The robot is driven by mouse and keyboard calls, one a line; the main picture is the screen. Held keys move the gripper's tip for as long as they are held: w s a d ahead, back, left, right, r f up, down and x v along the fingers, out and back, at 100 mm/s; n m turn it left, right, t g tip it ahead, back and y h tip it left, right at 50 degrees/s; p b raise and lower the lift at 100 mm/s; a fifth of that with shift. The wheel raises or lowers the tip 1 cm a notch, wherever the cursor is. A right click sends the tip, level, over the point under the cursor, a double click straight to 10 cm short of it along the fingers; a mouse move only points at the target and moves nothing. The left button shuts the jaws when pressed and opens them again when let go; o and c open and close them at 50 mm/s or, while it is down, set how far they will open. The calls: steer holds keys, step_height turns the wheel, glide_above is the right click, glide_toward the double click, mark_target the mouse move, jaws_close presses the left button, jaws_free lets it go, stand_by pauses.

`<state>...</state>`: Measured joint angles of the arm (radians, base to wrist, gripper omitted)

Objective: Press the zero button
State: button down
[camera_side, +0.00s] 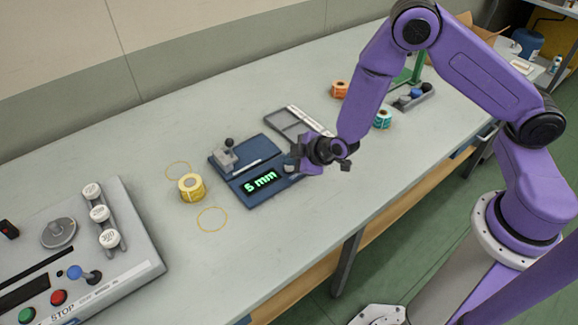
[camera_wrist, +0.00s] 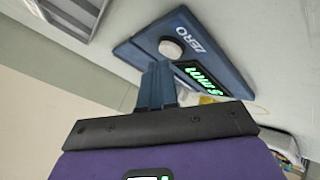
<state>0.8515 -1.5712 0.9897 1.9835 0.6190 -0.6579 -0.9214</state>
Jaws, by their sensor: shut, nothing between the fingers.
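The zero button (camera_wrist: 171,48) is a round, pale grey cap beside the white word ZERO on a dark blue gauge (camera_wrist: 135,54), seen in the wrist view. The gauge also shows in the side view (camera_side: 232,171), with a green display (camera_side: 259,182) that reads 5 mm. My gripper (camera_wrist: 160,68) is shut and empty, its blue-grey fingertips close to the button in the wrist view. In the side view my gripper (camera_side: 295,166) is at the right end of the gauge. I cannot tell whether the fingertips touch the button.
A yellow roll (camera_side: 191,187) stands left of the gauge, near yellow circles on the bench. A grey tray (camera_side: 290,122) lies behind. Orange (camera_side: 340,88) and teal (camera_side: 383,119) rolls stand at the back right. A control panel (camera_side: 130,250) fills the front left.

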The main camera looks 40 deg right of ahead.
mark_target(292, 169)
steer(key=shift+f, duration=0.4)
stand_by(0.6)
steer(key=shift+r, duration=0.85)
steer(key=shift+r, duration=0.1)
steer(key=shift+r, duration=2.4)
